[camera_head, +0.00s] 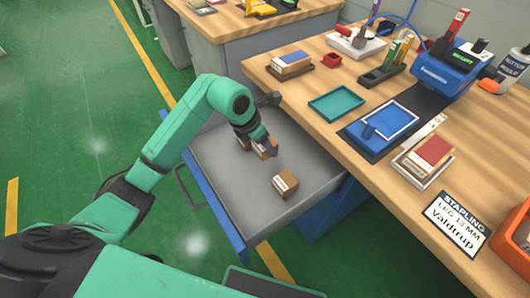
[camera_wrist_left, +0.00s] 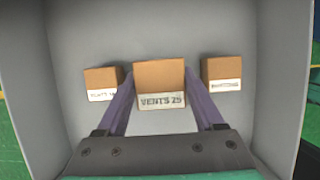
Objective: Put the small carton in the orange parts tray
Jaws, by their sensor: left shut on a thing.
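My left gripper (camera_head: 264,143) reaches down into an open grey drawer (camera_head: 222,172). It is shut on a small brown carton (camera_wrist_left: 160,76) labelled "VENTS 25", with one finger along each side in the left wrist view. This carton looks larger there than its neighbours; I cannot tell whether it is clear of the drawer floor. A second carton (camera_head: 285,184) lies in the drawer towards the front, and a third (camera_head: 243,145) is partly hidden behind my gripper. The orange parts tray (camera_head: 513,240) is on the bench at the right edge, partly cut off. My right gripper is out of view.
The wooden bench (camera_head: 320,103) stands right of the drawer. On it are a teal tray (camera_head: 337,103), a blue tray (camera_head: 388,122), a box in a white tray (camera_head: 432,152), a "STAPLING" sign (camera_head: 456,224) and a blue machine (camera_head: 450,72). Drawer walls surround the cartons.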

